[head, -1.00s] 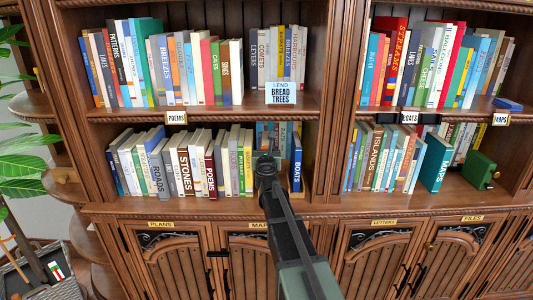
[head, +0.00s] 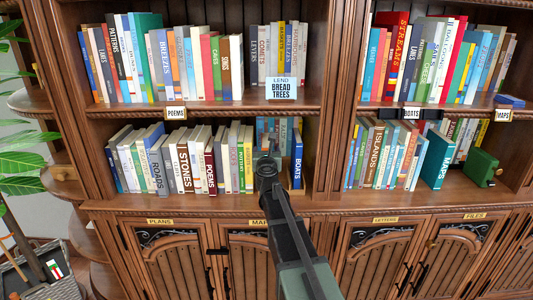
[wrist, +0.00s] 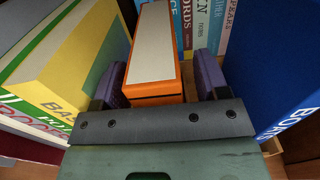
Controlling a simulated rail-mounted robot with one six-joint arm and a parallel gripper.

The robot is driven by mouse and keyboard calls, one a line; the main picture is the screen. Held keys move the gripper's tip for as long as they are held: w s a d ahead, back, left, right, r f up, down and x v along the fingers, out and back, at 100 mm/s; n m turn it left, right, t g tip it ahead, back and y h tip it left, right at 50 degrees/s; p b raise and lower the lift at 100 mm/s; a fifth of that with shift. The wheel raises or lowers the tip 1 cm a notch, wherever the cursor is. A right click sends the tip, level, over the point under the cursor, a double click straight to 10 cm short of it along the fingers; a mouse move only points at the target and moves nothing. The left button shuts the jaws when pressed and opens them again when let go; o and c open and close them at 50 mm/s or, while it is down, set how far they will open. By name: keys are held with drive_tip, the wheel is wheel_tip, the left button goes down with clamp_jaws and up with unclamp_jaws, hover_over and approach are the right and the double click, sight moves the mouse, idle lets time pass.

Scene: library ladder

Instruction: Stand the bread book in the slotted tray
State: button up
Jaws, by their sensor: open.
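My gripper (head: 267,158) reaches into the lower shelf bay between the row of books and the blue BOATS book (head: 297,160). In the wrist view my gripper (wrist: 160,85) is open, its two purple pads on either side of an orange book (wrist: 155,87) with a pale page block. I cannot read a title on it, so I cannot tell if it is the bread book, nor whether the pads touch it. It is hidden behind my arm in the head view. A light wooden edge, perhaps the slotted tray (head: 297,190), shows under the BOATS book; its slots are hidden.
A yellow book (wrist: 60,75) leans close at the left in the wrist view, and a blue book (wrist: 275,60) stands close at the right. More books stand behind.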

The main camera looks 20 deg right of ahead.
drive_tip(key=v, duration=1)
drive_tip(key=shift+s+a, duration=0.2)
drive_tip(key=shift+s, duration=0.15)
